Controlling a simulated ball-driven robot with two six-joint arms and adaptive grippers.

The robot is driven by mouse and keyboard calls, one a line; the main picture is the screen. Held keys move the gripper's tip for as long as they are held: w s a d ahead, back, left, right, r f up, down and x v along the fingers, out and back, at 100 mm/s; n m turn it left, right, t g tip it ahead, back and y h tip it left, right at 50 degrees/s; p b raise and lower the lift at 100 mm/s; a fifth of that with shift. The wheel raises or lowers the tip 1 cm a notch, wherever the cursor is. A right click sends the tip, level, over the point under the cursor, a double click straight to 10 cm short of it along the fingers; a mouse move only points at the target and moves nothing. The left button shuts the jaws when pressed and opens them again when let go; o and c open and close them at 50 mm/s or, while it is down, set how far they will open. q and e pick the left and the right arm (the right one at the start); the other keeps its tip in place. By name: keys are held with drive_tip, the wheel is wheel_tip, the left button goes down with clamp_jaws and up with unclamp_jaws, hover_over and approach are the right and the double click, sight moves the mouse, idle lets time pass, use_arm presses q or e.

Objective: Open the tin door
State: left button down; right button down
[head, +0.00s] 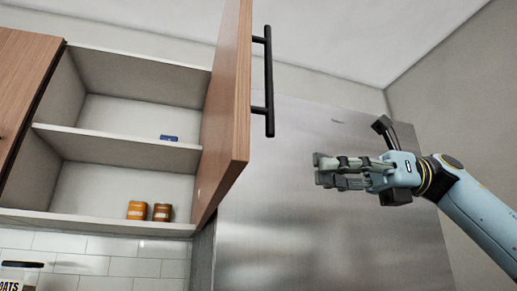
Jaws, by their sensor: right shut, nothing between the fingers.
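The wooden cabinet door (225,108) stands swung wide open, its edge turned toward me. Its black bar handle (268,80) is on the door's right side in the picture. Inside the open cabinet, an orange tin (137,210) and a darker brown-orange tin (162,212) stand on the bottom shelf. My right gripper (318,171) is shut and empty. It is to the right of and below the handle, apart from the door. My left gripper is out of view.
A small blue item (169,138) lies on the middle shelf (120,144). A large metal panel (330,230) stands behind my right gripper. Another wooden door (22,75) is at the far left. A jar labelled "OATS" (20,277) shows at bottom left.

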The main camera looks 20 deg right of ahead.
drive_tip(key=a+p, duration=0.4)
drive_tip(key=a, duration=0.7)
